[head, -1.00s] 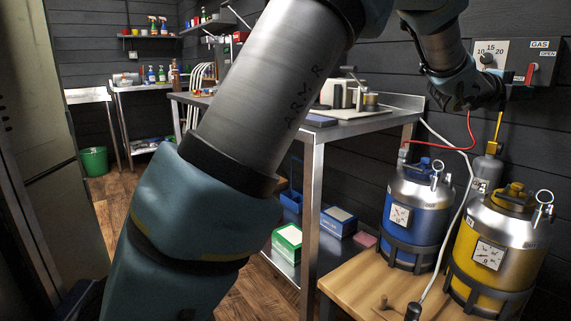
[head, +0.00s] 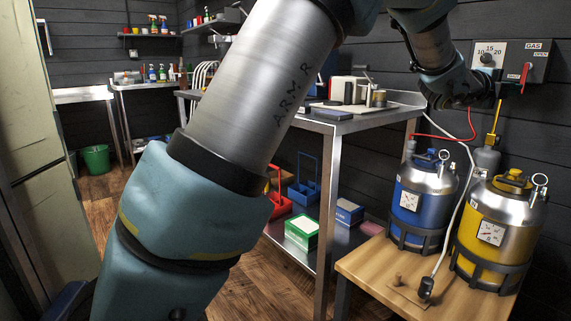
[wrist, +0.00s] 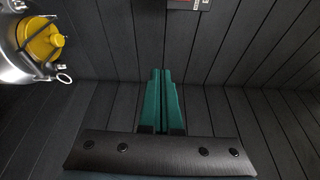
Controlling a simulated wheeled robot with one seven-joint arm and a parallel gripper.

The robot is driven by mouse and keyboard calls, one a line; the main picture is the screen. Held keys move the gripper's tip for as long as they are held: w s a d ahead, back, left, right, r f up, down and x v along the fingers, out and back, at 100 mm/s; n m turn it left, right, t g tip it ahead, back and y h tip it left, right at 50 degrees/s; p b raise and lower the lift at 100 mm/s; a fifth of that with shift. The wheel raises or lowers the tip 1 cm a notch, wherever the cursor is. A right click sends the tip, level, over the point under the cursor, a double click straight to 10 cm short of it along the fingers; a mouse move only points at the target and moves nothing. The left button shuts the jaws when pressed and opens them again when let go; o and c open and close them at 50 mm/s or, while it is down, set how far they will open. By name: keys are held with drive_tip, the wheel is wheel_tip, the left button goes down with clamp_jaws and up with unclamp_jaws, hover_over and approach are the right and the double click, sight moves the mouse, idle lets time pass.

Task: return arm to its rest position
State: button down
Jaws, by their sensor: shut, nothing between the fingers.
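My arm crosses the head view from the bottom left to the top, then bends down at the upper right. In the head view the fingers cannot be made out.
A blue keg (head: 421,202) and a yellow keg (head: 496,233) stand on a wooden bench (head: 363,262) below my wrist. Red and grey hoses hang close by. A steel table (head: 333,125) stands behind my arm. Open floor lies at left.

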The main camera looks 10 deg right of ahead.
drive_tip(key=w+a+f+n+t+y, duration=0.25)
drive_tip(key=w+a+n, duration=0.2)
drive_tip(key=a, duration=0.35)
drive_tip(key=w+a+f+n+t+y, duration=0.1)
drive_tip(key=w+a+f+n+y, duration=0.3)
drive_tip(key=a, duration=0.3)
drive_tip(key=w+a+f+n+t+y, duration=0.1)
drive_tip(key=w+a+f+n+t, duration=0.1)
drive_tip(key=w+a+f+n, duration=0.35)
drive_tip(key=a+f+n+g+y, duration=0.1)
drive_tip(key=a+f+n+y, duration=0.25)
drive_tip(key=a, duration=0.85)
drive_tip(key=a+f+n+g+y, duration=0.1)
drive_tip(key=a+f+n+y, duration=0.3)
drive_tip(key=a, duration=0.8)
drive_tip(key=s+a+f+n+g+y, duration=0.1)
drive_tip(key=s+a+f+n+g, duration=0.3)
drive_tip(key=s+a, duration=0.55)
drive_tip(key=s+a+f+n+g+y, duration=0.1)
drive_tip(key=s+a+f+n+g, duration=0.1)
drive_tip(key=s+a+f+n, duration=0.6)
wheel_tip(320, 180, up, 23)
drive_tip(key=s+a+p, duration=0.1)
drive_tip(key=s+p, duration=0.1)
drive_tip(key=p, duration=1.8)
drive_tip(key=shift+m+p, duration=0.35)
drive_tip(key=shift+m, duration=0.1)
drive_tip(key=shift+a, duration=0.1)
